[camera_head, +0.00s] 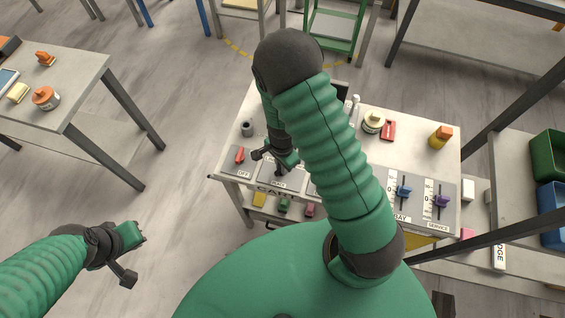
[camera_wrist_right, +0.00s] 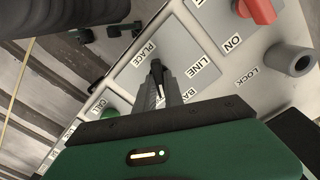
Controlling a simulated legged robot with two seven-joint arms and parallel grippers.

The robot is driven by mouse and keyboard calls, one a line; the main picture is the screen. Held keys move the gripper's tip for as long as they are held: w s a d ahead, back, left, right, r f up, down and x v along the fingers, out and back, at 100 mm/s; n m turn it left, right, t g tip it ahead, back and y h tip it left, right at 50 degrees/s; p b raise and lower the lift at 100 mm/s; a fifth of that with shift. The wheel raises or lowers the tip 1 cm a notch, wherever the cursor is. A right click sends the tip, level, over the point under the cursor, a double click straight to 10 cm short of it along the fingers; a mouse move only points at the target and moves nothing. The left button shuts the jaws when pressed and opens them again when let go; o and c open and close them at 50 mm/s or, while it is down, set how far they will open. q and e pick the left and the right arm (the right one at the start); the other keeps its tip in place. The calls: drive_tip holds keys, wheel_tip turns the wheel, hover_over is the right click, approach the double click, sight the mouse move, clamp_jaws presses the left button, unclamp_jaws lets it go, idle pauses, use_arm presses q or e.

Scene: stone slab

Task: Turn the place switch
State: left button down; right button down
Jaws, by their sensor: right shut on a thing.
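The place switch (camera_wrist_right: 157,68) is a small dark lever on a grey plate (camera_wrist_right: 135,78) with the labels PLACE and LINE. My right gripper (camera_wrist_right: 160,92) is shut on this lever in the right wrist view, and its fingers hide most of it. In the head view my right gripper (camera_head: 279,163) is at the panel on the front left of the table, partly covered by my right arm. My left gripper (camera_head: 128,256) is open and empty, over the floor at the lower left, away from the table.
A red switch (camera_head: 240,155) is left of my right gripper. A grey knob (camera_head: 247,129) stands behind it. Blue (camera_head: 404,190) and purple (camera_head: 442,201) switches are at the right. A red block (camera_head: 388,130) and an orange-topped bottle (camera_head: 440,137) stand farther back. A side table (camera_head: 85,75) is left.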

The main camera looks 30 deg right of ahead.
drive_tip(key=shift+a+m+p, duration=0.1)
drive_tip(key=shift+m+p, duration=0.3)
drive_tip(key=shift+m, duration=0.8)
drive_tip(key=shift+w, duration=0.1)
drive_tip(key=c, duration=1.6)
unclamp_jaws()
drive_tip(key=shift+o, duration=0.8)
drive_tip(key=shift+a, duration=0.2)
wheel_tip(320, 180, up, 17)
drive_tip(key=p, duration=0.2)
drive_tip(key=shift+w+f, duration=0.1)
